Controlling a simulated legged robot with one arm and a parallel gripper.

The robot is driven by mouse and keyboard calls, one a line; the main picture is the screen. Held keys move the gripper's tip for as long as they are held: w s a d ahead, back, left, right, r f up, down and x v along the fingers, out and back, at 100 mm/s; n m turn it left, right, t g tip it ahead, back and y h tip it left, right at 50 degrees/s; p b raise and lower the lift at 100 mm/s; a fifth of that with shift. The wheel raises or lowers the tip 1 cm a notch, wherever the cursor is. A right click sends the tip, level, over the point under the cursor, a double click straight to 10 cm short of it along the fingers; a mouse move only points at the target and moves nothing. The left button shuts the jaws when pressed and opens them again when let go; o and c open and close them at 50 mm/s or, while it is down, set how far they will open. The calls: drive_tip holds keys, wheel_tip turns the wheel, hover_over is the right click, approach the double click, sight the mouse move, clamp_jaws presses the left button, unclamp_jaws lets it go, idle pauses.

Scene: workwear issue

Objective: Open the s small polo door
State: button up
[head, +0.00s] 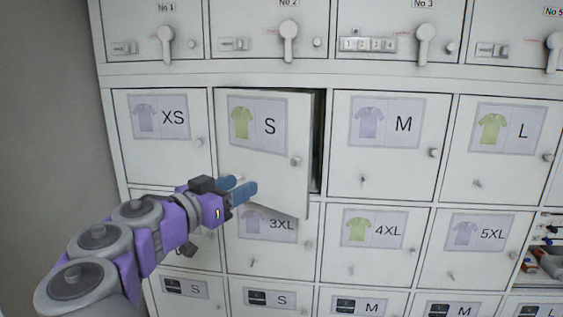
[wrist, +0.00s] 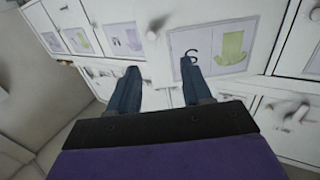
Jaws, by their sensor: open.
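The S small polo door (head: 265,177) has a green polo picture and the letter S. In the head view it stands partly open, with a dark gap along its right edge. Its round knob (head: 295,161) is on the right side of the door. My gripper (head: 242,186) is open and empty, in front of the door's lower left part and left of the knob. In the wrist view the two blue fingers (wrist: 160,90) are spread apart, with the S label (wrist: 213,45) beyond them. I cannot tell whether a fingertip touches the door.
Closed doors surround it: XS (head: 165,160) on the left, M (head: 385,165) on the right, 3XL (head: 268,253) below. Lever-handled doors (head: 287,55) run above. An open compartment (head: 545,260) with items is at the lower right. A bare wall is at the left.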

drive_tip(key=p, duration=0.4)
approach(292, 163)
drive_tip(key=w+d, duration=0.1)
drive_tip(key=d, duration=0.2)
drive_tip(key=w+p, duration=0.1)
drive_tip(key=w, duration=0.1)
drive_tip(key=w+p, duration=0.2)
drive_tip(key=w, duration=0.1)
drive_tip(key=shift+w+d+r, duration=0.1)
drive_tip(key=shift+w+d, duration=0.05)
drive_tip(key=shift+d, duration=0.1)
drive_tip(key=shift+w+a+p, duration=0.35)
drive_tip(key=shift+a+p, duration=0.05)
drive_tip(key=shift+a, duration=0.15)
drive_tip(key=shift+w+d, duration=0.1)
drive_tip(key=shift+d, duration=1.2)
drive_tip(key=shift+c, duration=0.2)
drive_tip(key=shift+d, duration=0.15)
drive_tip(key=shift+c, duration=0.6)
drive_tip(key=shift+a, duration=0.6)
drive_tip(key=c, duration=0.5)
drive_tip(key=shift+s+a, duration=0.2)
drive_tip(key=shift+a, duration=0.05)
clamp_jaws()
drive_tip(key=shift+w+d, duration=0.25)
drive_tip(key=shift+d, duration=0.1)
